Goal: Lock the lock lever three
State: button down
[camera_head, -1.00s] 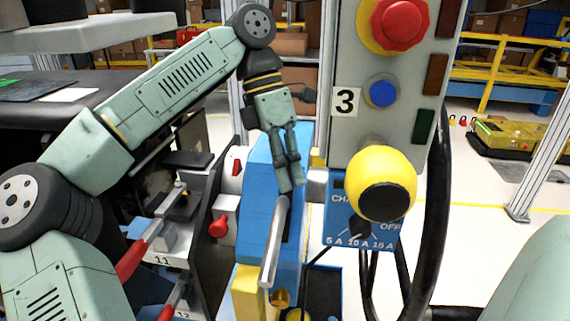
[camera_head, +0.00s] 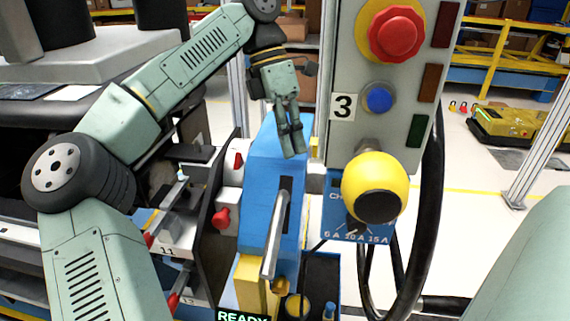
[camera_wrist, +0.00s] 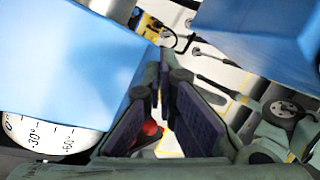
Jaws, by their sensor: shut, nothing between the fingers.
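A grey metal lever (camera_head: 277,235) stands in a slot on the sloped face of the blue housing (camera_head: 262,185) in the head view. It tilts slightly, its top end leaning right. My gripper (camera_head: 294,152) is shut and empty, pointing down above the lever's top end, with a visible gap. In the wrist view its dark fingers (camera_wrist: 160,90) sit between blue surfaces; the lever is not clearly visible there.
The control panel (camera_head: 390,100) with red, blue and yellow knobs stands close to the gripper's right. Red-knobbed levers (camera_head: 221,218) are left of the housing. A black cable hangs at the right. A white dial (camera_wrist: 45,135) shows in the wrist view.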

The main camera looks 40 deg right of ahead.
jog(key=shift+w, duration=0.1)
jog(key=shift+w+d+r, duration=1.35)
jog(key=shift+d, duration=0.25)
